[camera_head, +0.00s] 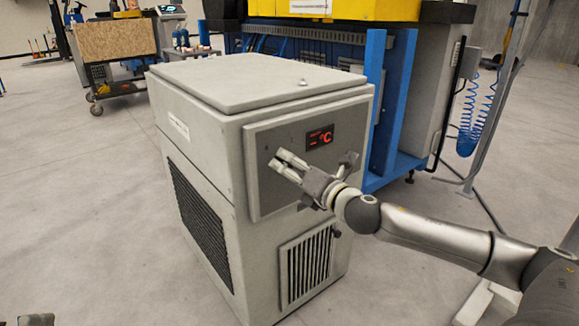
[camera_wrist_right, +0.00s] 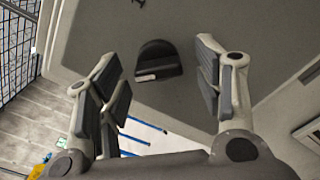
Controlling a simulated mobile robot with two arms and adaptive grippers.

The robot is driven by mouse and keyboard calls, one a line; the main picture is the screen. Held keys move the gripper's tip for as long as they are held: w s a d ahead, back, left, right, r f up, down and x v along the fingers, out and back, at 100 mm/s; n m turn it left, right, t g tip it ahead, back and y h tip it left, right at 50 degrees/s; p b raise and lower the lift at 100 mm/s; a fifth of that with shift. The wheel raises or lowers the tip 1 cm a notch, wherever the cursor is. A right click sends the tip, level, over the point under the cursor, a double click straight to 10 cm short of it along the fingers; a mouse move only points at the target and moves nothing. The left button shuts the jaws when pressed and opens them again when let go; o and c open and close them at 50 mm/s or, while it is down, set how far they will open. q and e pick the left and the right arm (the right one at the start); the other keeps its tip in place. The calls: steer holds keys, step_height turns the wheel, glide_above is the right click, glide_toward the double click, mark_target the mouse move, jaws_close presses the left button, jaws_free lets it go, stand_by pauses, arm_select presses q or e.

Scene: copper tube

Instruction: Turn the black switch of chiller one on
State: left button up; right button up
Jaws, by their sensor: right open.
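Chiller one (camera_head: 215,85) is a light grey box with a grey front panel (camera_head: 262,185) and a lit red display (camera_head: 320,137). The black switch (camera_wrist_right: 160,72) shows in the right wrist view as a dark rounded knob with a small pale mark, on the grey panel. In the head view my gripper hides it. My right gripper (camera_head: 316,163) is open in front of the panel. In the wrist view its fingers (camera_wrist_right: 160,85) stand apart on either side of the switch, with visible gaps. Small dark parts at the bottom left edge of the head view may be my left gripper (camera_head: 37,320).
A blue frame (camera_head: 385,110) with yellow parts stands behind the chiller. A cart with a wooden board (camera_head: 115,40) is at the back left. A blue coiled hose (camera_head: 472,125) hangs at the right. The floor left of the chiller is clear.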

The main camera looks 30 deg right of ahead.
arm_select(q)
steer(key=shift+f, duration=0.35)
arm_select(e)
steer(key=shift+w, duration=0.2)
arm_select(q)
steer(key=shift+r, duration=0.2)
arm_select(e)
steer(key=c, duration=1)
arm_select(q)
steer(key=shift+w, duration=0.15)
